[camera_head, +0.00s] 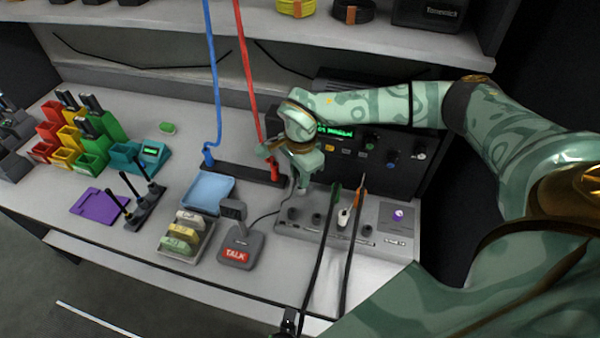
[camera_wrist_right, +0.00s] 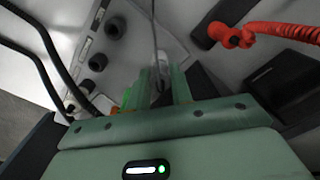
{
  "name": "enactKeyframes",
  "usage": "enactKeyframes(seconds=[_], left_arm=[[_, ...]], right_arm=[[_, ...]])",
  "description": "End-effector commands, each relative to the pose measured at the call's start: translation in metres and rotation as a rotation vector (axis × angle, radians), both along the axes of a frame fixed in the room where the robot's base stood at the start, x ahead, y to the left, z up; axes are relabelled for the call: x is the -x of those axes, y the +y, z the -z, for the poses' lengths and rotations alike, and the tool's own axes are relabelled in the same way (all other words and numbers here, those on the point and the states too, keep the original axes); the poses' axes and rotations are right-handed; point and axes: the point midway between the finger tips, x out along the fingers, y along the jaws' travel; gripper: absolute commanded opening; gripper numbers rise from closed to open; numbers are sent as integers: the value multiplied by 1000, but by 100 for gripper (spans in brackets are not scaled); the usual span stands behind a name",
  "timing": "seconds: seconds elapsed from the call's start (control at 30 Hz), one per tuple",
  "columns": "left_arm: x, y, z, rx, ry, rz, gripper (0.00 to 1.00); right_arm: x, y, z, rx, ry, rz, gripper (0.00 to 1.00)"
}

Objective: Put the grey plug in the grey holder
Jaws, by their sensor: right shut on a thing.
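My right gripper (camera_head: 303,183) reaches down at the left end of the grey socket panel (camera_head: 290,222), beside the red cable's end. In the right wrist view its fingers (camera_wrist_right: 160,88) are shut on a small grey piece, seemingly the grey plug (camera_wrist_right: 159,82), with a thin cord running from it. In the head view, the hand hides the plug, and a thin dark cord runs from the grey TALK unit towards it. Grey boxes (camera_head: 12,138) stand at the far left edge; I cannot tell whether one is the grey holder. My left gripper is not in view.
The TALK unit (camera_head: 238,245), a blue tray (camera_head: 208,190), a block rack (camera_head: 186,238) and coloured bins (camera_head: 88,155) stand left of the panel. Two black cables (camera_head: 322,255) cross the front edge. A black console (camera_head: 385,150) stands behind. Bench room shows at centre left.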

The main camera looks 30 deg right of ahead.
Motion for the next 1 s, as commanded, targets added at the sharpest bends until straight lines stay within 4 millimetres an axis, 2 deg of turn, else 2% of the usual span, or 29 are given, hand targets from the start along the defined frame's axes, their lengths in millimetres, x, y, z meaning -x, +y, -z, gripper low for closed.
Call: enactKeyframes(seconds=[1.0], left_arm=[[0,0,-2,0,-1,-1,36]], right_arm=[[0,0,11,0,0,1,7]])
